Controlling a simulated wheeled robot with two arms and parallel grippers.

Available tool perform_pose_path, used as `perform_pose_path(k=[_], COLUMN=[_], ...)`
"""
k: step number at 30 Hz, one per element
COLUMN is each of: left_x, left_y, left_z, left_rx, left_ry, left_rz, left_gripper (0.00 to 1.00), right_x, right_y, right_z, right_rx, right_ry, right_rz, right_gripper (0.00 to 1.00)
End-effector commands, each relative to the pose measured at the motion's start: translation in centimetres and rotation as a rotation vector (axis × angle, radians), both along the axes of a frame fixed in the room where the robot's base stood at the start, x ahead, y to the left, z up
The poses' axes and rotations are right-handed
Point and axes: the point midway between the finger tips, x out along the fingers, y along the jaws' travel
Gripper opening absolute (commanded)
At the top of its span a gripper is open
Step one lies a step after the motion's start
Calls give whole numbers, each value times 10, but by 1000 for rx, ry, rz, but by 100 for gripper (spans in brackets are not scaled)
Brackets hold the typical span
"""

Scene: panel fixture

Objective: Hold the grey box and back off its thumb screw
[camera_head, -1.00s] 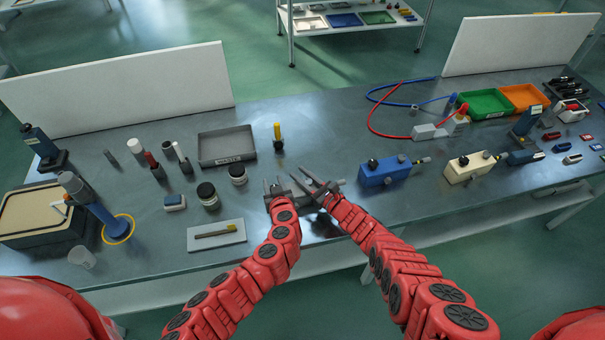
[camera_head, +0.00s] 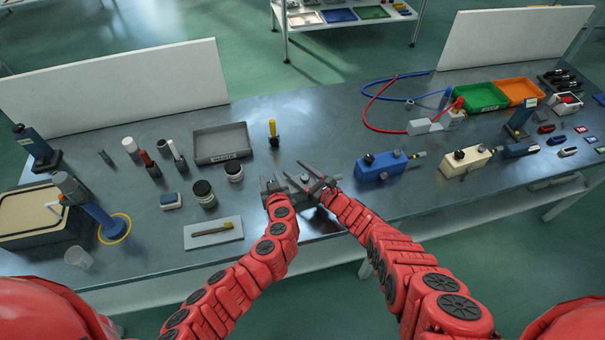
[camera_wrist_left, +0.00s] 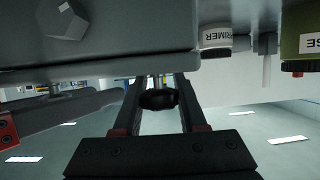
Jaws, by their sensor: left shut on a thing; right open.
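The grey box (camera_head: 297,184) is at the bench's front middle, mostly covered by my two grippers in the head view. I cannot tell whether the fingers touch the knob. My right gripper (camera_head: 314,180) is open, close beside the left one over the box; nothing shows held in it.
A blue box (camera_head: 380,168) and a cream box (camera_head: 466,163) stand to the right. A grey tray (camera_head: 222,143), a yellow-handled tool (camera_head: 273,132), jars (camera_head: 203,194) and a pale plate (camera_head: 213,233) lie to the left and behind. Bare bench shows behind the grippers.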

Motion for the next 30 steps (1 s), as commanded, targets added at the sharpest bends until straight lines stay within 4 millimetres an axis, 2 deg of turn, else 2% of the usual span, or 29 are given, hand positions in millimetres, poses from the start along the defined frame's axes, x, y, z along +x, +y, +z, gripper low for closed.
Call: perform_pose_path(k=[10, 15, 19, 30], left_x=[0, 0, 0, 0], left_y=[0, 0, 0, 0], left_z=[1, 1, 1, 1], left_rx=[0, 0, 0, 0], left_ry=[-1, -1, -1, -1], left_rz=[0, 0, 0, 0], left_gripper=[0, 0, 0, 0], right_x=[-14, -14, -26, -44], right_y=[-13, -23, -30, -52], right_z=[-5, 2, -2, 1], right_rx=[4, 2, 7, 5], right_ry=[9, -5, 2, -5], right_rz=[4, -13, -5, -8], right_gripper=[62, 62, 62, 62])
